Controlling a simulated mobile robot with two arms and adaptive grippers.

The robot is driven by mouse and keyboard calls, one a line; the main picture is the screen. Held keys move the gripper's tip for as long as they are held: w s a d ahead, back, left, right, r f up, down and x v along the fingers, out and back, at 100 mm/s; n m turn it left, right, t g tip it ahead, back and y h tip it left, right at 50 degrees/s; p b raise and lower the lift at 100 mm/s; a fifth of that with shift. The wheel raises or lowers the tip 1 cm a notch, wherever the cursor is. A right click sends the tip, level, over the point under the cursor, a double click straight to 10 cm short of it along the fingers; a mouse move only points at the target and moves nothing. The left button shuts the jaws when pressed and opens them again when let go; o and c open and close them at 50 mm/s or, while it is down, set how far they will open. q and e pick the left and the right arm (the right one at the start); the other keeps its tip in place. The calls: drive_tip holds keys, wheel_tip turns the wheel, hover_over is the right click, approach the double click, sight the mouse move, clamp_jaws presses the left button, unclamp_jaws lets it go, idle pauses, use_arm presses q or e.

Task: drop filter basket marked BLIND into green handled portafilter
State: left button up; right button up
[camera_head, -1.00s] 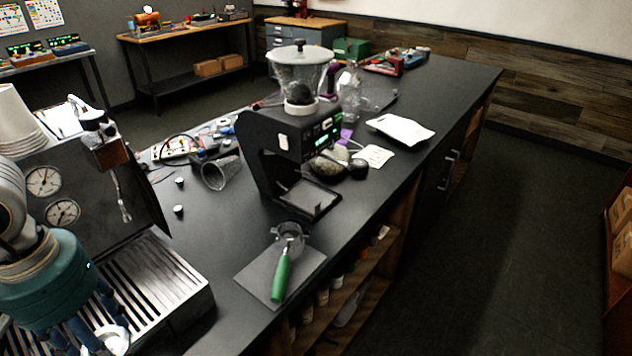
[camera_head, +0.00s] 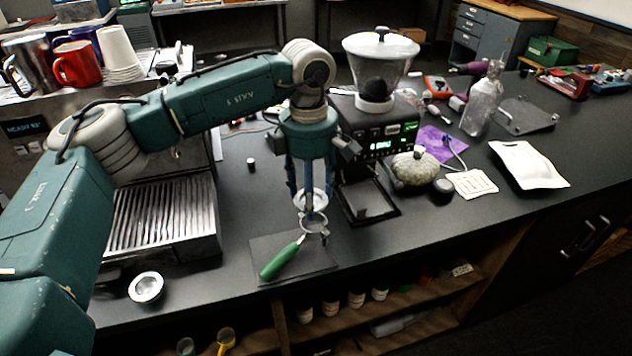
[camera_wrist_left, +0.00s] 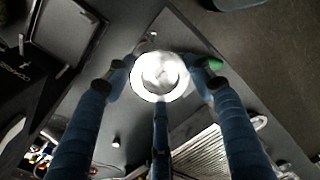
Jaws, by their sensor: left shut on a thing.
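My left gripper (camera_head: 311,203) is shut on a shiny metal filter basket (camera_head: 314,198), held upright above the counter. The basket also shows bright between the blue fingers in the left wrist view (camera_wrist_left: 159,77); I cannot read a BLIND mark on it. The green handled portafilter (camera_head: 282,259) lies on a dark mat (camera_head: 268,245), its metal ring (camera_head: 314,226) just below the basket in the head view. In the wrist view the basket hides most of the portafilter; a bit of green handle (camera_wrist_left: 215,64) shows. My right gripper is out of view.
Another metal basket (camera_head: 146,287) sits on the counter near its front edge at left. The espresso machine's drip tray (camera_head: 163,216) is left of the mat. The black grinder (camera_head: 372,135) stands right behind it. Open shelves with jars (camera_head: 356,300) lie below the counter edge.

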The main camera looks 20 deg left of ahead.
use_arm(q)
drive_tip(key=w+n, duration=0.2)
drive_tip(key=n, duration=0.1)
drive_tip(key=shift+a, duration=0.15)
drive_tip(key=shift+w+f+n, duration=0.1)
drive_tip(key=shift+w+n, duration=0.05)
drive_tip(key=shift+n, duration=0.45)
drive_tip(key=shift+w+f, duration=0.1)
drive_tip(key=shift+d+f, duration=0.2)
drive_tip(key=shift+f, duration=0.25)
drive_tip(key=shift+f+b, duration=0.3)
drive_tip(key=shift+b, duration=0.15)
wheel_tip(320, 180, down, 3)
drive_tip(key=shift+a+f+b, duration=0.1)
drive_tip(key=shift+f+b, duration=0.05)
drive_tip(key=shift+b, duration=0.65)
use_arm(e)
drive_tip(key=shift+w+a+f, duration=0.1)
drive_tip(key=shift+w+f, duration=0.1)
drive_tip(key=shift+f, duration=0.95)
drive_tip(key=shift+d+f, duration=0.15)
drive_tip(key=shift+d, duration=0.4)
